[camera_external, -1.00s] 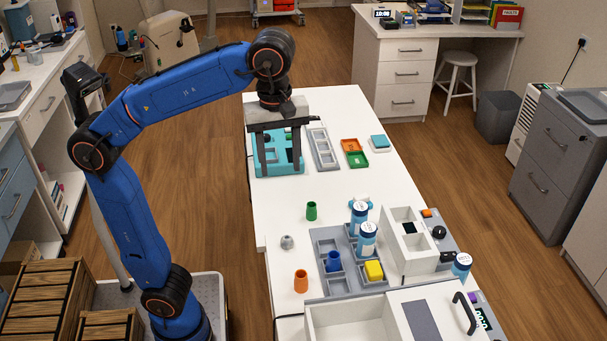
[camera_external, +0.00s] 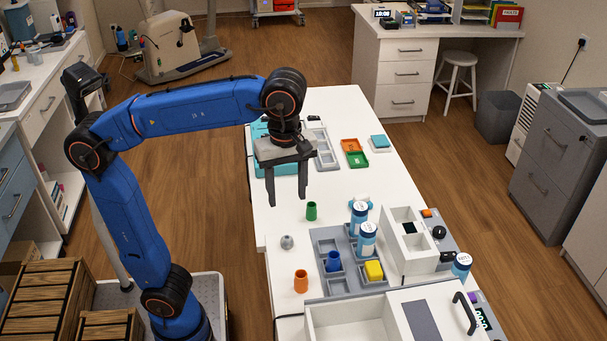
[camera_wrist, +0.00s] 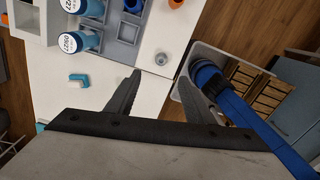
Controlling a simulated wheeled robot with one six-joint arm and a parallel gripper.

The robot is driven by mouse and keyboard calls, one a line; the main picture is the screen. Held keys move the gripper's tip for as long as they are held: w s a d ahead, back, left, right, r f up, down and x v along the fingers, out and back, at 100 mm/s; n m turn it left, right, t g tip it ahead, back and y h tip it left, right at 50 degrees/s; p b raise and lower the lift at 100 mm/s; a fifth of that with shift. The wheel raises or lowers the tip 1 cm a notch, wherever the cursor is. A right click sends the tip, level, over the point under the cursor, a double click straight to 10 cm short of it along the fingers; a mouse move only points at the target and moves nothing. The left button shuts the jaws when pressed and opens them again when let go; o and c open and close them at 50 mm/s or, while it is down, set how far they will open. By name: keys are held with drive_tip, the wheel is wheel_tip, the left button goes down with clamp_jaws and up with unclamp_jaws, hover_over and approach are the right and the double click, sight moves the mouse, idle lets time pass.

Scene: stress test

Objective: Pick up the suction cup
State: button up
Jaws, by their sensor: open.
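A small grey rounded piece (camera_external: 287,242), which looks like the suction cup though it is too small to be certain, sits on the white table (camera_external: 268,225) near its left edge. It also shows in the wrist view (camera_wrist: 161,58), just beyond the fingertips and roughly between them. My gripper (camera_external: 287,201) hangs above the table with its fingers pointing down, apart and empty. In the wrist view both fingers (camera_wrist: 163,76) are spread with nothing between them. Nothing touches the grey piece.
A green tapered cup (camera_external: 311,211) stands behind and right of the grey piece, an orange one (camera_external: 301,281) in front. A grey compartment tray (camera_external: 325,245) on the right holds a blue cup, labelled bottles and a yellow block. A teal box (camera_external: 258,165) lies behind my gripper.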

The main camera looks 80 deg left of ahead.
hover_over(287, 238)
drive_tip(key=f, duration=0.9)
drive_tip(key=shift+w+f, duration=0.2)
drive_tip(key=shift+f, duration=0.05)
drive_tip(key=shift+s+f, duration=0.2)
drive_tip(key=shift+f, duration=2.4)
drive_tip(key=c, duration=1.1)
